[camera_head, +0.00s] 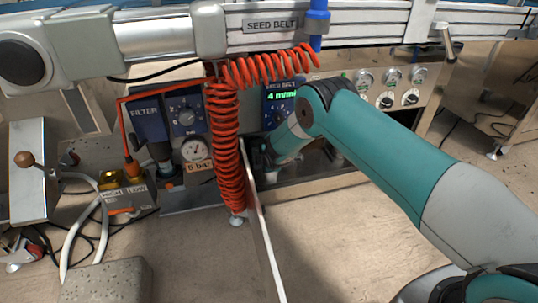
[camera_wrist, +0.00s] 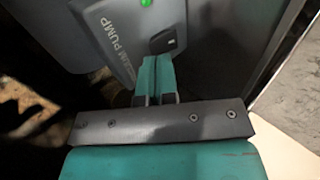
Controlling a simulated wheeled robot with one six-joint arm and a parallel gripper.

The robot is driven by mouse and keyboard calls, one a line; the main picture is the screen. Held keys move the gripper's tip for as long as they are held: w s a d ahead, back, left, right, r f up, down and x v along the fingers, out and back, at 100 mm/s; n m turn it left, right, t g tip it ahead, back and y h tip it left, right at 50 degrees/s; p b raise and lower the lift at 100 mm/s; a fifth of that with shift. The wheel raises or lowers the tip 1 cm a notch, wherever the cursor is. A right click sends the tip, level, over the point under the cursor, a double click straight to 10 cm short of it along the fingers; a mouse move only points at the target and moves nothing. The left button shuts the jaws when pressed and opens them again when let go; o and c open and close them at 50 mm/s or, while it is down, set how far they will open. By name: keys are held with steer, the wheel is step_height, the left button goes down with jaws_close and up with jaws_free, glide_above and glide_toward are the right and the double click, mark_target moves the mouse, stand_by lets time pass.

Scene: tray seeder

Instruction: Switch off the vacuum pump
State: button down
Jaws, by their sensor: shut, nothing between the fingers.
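The vacuum pump (camera_wrist: 108,36) shows in the wrist view as a grey box with a white label, partly cut off, ending in "PUMP". A green lamp (camera_wrist: 146,3) on it is lit. A black switch (camera_wrist: 163,41) sits on its face below the lamp. My gripper (camera_wrist: 156,60) is shut and empty, its teal fingers pointing at the switch. The fingertips are right by the switch's lower edge; I cannot tell whether they touch it. In the head view my arm reaches down behind the panel area, and I cannot make out the pump there.
A coiled red hose (camera_head: 227,150) hangs left of my forearm. A pressure gauge (camera_head: 196,150) and a blue filter panel (camera_head: 147,122) are left of it. A row of knobs (camera_head: 387,101) is at the right. A grey block (camera_head: 105,283) lies on the floor at front left.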

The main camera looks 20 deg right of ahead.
steer(key=p+v, duration=0.6)
steer(key=v, duration=0.6)
steer(key=shift+w+d+r, duration=0.15)
steer(key=shift+w+r, duration=0.15)
steer(key=shift+r, duration=0.1)
